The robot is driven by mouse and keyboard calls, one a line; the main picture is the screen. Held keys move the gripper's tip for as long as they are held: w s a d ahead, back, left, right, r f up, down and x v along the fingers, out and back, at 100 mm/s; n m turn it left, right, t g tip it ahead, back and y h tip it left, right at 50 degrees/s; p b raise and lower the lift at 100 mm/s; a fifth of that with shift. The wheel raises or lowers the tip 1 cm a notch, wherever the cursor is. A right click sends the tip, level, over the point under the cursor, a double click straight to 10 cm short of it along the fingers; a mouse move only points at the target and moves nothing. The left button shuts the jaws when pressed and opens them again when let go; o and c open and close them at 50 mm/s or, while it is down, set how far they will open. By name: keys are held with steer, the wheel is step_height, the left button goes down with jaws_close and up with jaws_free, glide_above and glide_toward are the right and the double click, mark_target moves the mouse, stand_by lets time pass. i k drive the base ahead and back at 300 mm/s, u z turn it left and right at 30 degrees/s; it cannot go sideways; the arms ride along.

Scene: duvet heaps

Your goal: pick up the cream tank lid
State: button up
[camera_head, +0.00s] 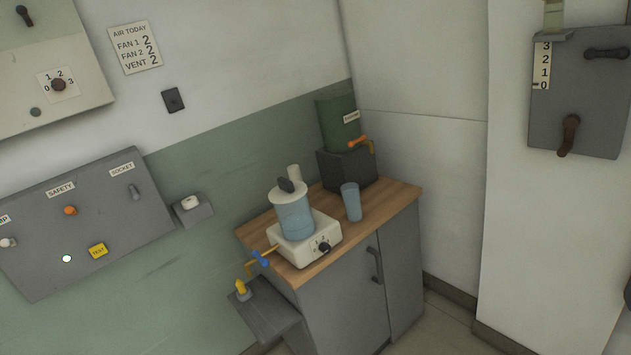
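The cream tank lid (289,195) sits on top of a blue, see-through tank (296,220). It is a round cream disc with a dark knob (287,185) standing up from it. The tank stands on a cream base unit (304,243) with a black dial, on the wooden counter top. A pale upright cylinder shows just behind the lid; I cannot tell whether it touches it. My gripper is not in the frame.
A blue cup (351,202) stands right of the tank. A green container (339,121) on a dark block is behind it. The grey cabinet (343,299) carries the wooden counter (393,199). A small grey shelf (268,317) juts out at its left. Control panels (85,263) hang on the walls.

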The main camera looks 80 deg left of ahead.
mark_target(287, 191)
steer(key=u, duration=0.25)
steer(key=i, duration=1.25)
steer(key=u, duration=1.25)
steer(key=i, duration=0.7)
steer(key=u, duration=0.35)
steer(key=k, duration=0.9)
steer(key=u, duration=0.2)
steer(key=i, duration=0.9)
steer(key=z, duration=0.1)
